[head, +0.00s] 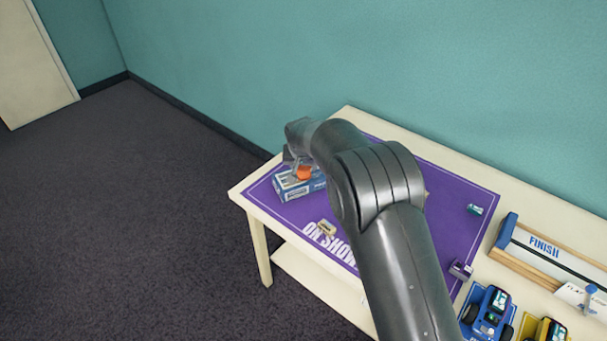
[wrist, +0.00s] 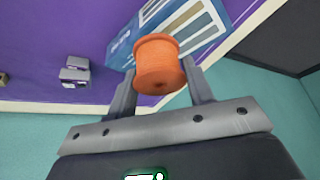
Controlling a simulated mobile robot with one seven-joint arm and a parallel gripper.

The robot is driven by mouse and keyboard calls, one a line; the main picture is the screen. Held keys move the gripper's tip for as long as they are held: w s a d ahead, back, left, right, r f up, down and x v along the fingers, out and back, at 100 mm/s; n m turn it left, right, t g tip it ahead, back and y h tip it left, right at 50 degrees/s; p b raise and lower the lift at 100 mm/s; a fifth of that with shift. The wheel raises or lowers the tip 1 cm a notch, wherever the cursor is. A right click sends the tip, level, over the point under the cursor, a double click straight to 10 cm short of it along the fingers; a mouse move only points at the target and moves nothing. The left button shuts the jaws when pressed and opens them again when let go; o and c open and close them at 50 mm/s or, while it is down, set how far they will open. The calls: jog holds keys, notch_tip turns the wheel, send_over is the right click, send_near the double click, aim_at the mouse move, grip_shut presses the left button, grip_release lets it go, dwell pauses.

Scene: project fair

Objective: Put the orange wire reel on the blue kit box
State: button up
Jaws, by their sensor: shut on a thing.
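The orange wire reel (wrist: 160,65) is held between the two fingers of my gripper (wrist: 162,85) in the wrist view. In the head view the reel (head: 303,173) shows just below my gripper (head: 297,165), over the blue kit box (head: 290,188). The box lies on the purple mat near the table's left end. In the wrist view the box (wrist: 207,28) lies behind the reel, and the reel covers part of it. I cannot tell whether the reel touches the box top.
The purple mat (head: 268,199) covers the left part of the cream table (head: 238,190). A small beige block (head: 326,227) lies on the mat's lettering. A FINISH track (head: 545,248), a blue toy car (head: 489,312) and a yellow one (head: 546,331) stand at the right.

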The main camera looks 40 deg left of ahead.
aim_at(304, 175)
jog(key=shift+f, duration=1.75)
jog(key=shift+f, duration=0.15)
jog(key=o, duration=1)
jog(key=shift+o, duration=0.2)
jog(key=v, duration=1.2)
jog(key=shift+d, duration=0.1)
